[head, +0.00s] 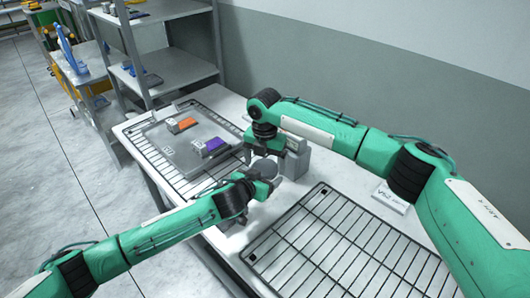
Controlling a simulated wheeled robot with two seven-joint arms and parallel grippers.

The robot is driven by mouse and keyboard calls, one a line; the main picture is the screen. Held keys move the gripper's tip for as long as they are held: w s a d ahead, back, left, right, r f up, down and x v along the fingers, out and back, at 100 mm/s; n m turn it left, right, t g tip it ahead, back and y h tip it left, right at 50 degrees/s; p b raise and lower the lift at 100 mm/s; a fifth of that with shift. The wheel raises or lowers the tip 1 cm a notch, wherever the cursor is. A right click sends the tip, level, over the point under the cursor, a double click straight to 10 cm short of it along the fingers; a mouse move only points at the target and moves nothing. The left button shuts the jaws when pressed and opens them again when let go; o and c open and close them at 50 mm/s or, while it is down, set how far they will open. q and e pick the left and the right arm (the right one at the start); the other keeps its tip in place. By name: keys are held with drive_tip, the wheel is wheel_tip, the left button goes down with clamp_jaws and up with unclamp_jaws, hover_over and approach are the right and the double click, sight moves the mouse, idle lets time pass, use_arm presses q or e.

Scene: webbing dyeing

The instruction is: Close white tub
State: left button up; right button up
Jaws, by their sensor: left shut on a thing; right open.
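The white tub (265,167) is in the middle of the head view, near the back of the white table. Only its round, greyish top shows between my two grippers; its sides are mostly hidden. I cannot tell whether the round part is a lid or the open mouth. My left gripper (259,187) is low at the near side of the tub and appears shut on it. My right gripper (268,150) is open and points down just behind and above the tub. Its fingertips are partly hidden, and I cannot tell if they touch it.
A grey box (296,163) stands just right of the tub. A wire rack (345,245) lies at front right. Another rack (160,162) at left has a grey tray with orange (184,124) and purple (214,145) pieces. A white label card (390,198) stands near the wall.

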drive_tip(key=shift+f, duration=0.35)
drive_tip(key=c, duration=1)
drive_tip(key=shift+m, duration=1.7)
drive_tip(key=o, duration=1.1)
drive_tip(key=shift+c, duration=0.2)
drive_tip(key=shift+r, duration=0.1)
drive_tip(key=shift+r, duration=2.2)
